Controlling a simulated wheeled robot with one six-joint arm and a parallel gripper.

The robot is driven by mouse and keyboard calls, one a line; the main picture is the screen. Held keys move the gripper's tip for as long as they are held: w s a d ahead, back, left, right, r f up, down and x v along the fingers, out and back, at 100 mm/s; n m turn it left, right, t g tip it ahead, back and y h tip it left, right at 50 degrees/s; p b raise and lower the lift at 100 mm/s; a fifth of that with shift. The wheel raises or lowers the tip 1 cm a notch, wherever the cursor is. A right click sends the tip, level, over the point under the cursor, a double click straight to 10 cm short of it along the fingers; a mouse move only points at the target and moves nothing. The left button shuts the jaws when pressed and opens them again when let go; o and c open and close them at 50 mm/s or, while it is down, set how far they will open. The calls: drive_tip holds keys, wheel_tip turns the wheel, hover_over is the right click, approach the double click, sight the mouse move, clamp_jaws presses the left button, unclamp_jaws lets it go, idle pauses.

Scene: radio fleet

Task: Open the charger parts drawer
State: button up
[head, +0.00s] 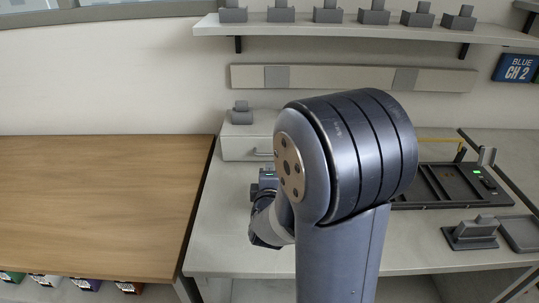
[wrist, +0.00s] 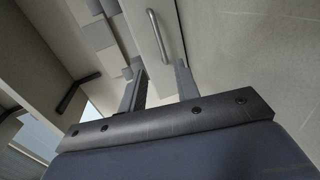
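The charger parts drawer (head: 240,149) is a small pale unit against the wall on the grey bench, left of my arm. Its front looks closed, and part of its bar handle (head: 262,153) shows beside my arm. In the wrist view, the metal handle (wrist: 157,37) stands out from the pale drawer front (wrist: 143,22). My gripper (wrist: 159,63) is open, one finger on each side of the handle's line, with nothing between the fingers. The handle appears a little beyond the fingertips. In the head view the fingers are hidden.
A grey charger block (head: 241,113) stands on top of the drawer unit. A wooden table (head: 100,200) adjoins at left. A dark tray (head: 445,185) and a grey charger (head: 472,234) are at right. A shelf (head: 370,30) with several grey blocks hangs above.

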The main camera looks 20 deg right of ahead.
drive_tip(key=x, duration=1)
drive_tip(key=shift+w+d+f, duration=0.1)
drive_tip(key=shift+w, duration=0.25)
drive_tip(key=shift+c, duration=0.4)
clamp_jaws()
